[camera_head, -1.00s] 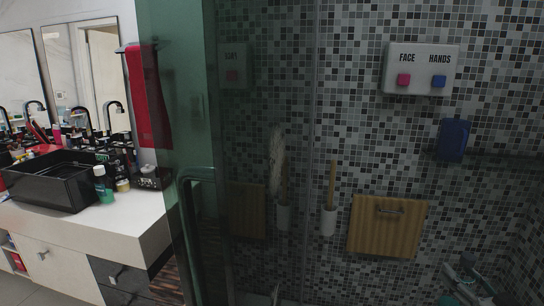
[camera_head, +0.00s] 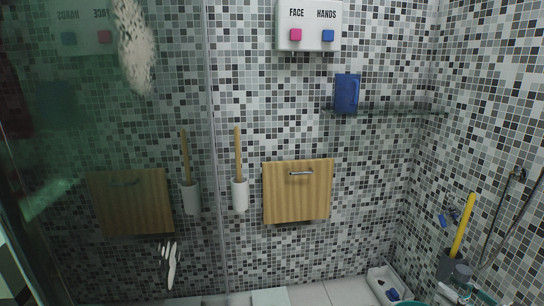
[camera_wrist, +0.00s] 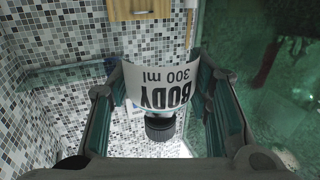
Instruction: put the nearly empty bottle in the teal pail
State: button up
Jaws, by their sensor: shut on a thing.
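My gripper (camera_wrist: 160,92) is shut on a bottle (camera_wrist: 160,84) in the wrist view. The bottle has a white label reading "BODY 300 ml", upside down in this view, and a dark ribbed cap at the lower end of the picture. How full it is cannot be told. The teal pail cannot be made out for certain; a small teal edge (camera_head: 408,303) shows at the bottom of the head view.
A glass panel (camera_head: 105,130) stands at left. On the tiled wall are a wooden panel (camera_head: 297,191), a white brush holder (camera_head: 240,196), a blue container (camera_head: 347,93) on a glass shelf (camera_head: 400,110) and a FACE/HANDS dispenser (camera_head: 310,25). A yellow-handled tool (camera_head: 462,228) and white tray (camera_head: 386,284) are at right.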

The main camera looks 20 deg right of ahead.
jog(key=shift+f+b, duration=2.55)
jog(key=shift+f, duration=0.25)
jog(key=o, duration=1.3)
jog(key=shift+o, duration=0.2)
jog(key=s+d, duration=0.3)
jog(key=s, duration=0.9)
jog(key=shift+s, duration=0.25)
